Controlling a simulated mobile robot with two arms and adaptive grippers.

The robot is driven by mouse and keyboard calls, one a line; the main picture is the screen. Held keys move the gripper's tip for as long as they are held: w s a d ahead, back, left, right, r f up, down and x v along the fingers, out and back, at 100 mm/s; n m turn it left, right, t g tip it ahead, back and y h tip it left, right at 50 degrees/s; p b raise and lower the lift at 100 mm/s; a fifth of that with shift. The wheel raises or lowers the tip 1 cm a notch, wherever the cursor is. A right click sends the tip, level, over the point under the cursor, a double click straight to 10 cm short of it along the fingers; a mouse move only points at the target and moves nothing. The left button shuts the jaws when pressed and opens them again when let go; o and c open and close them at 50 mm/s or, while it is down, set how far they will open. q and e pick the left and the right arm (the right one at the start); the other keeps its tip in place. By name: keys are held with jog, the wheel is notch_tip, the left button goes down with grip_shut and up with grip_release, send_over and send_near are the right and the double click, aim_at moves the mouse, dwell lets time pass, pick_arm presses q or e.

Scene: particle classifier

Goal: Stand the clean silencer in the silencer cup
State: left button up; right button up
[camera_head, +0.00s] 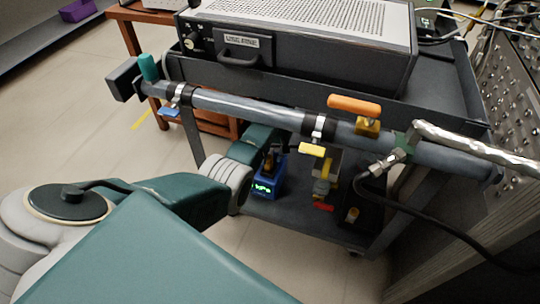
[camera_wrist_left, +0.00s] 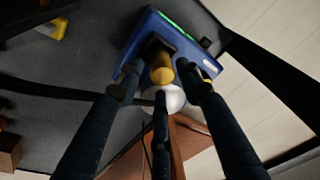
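My left gripper (camera_head: 272,150) reaches behind the pipe, partly hidden by it, above a blue box with a green kPa display (camera_head: 268,186). In the left wrist view the fingers of my left gripper (camera_wrist_left: 162,88) are spread, with gaps at both sides. Between them is a small brass-yellow rounded piece (camera_wrist_left: 162,75) on a dark stem, in front of the blue box (camera_wrist_left: 200,66); it may be a silencer. A white rounded thing (camera_wrist_left: 172,98) lies beyond the middle finger; I cannot tell whether it is the cup. My right gripper is not visible.
A grey pipe (camera_head: 265,107) with an orange handle (camera_head: 354,105) and yellow handle (camera_head: 312,149) runs across the cart's front. The lower shelf (camera_head: 290,215) holds a small dark block with a brass piece (camera_head: 352,214). A perforated panel stands at the right.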

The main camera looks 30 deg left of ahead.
pick_arm(q)
jog(key=r, duration=0.3)
jog(key=shift+d+r+p, duration=0.25)
jog(key=shift+r+p, duration=0.05)
jog(key=shift+p, duration=0.1)
jog(key=s+d+m+t, duration=0.1)
jog(key=s+d+m, duration=0.4)
jog(key=s, duration=0.6)
jog(key=s+d+r+m+t+h, duration=0.1)
jog(key=s+d+m, duration=0.4)
jog(key=s, duration=0.5)
jog(key=s+d+m+t+h, duration=0.1)
jog(key=s+d+m, duration=0.4)
jog(key=s+m, duration=0.3)
jog(key=s, duration=0.3)
jog(key=shift+s+d+r+t, duration=0.15)
jog(key=shift+s+d+t, duration=0.15)
jog(key=shift+d, duration=0.1)
jog(key=shift+p, duration=0.35)
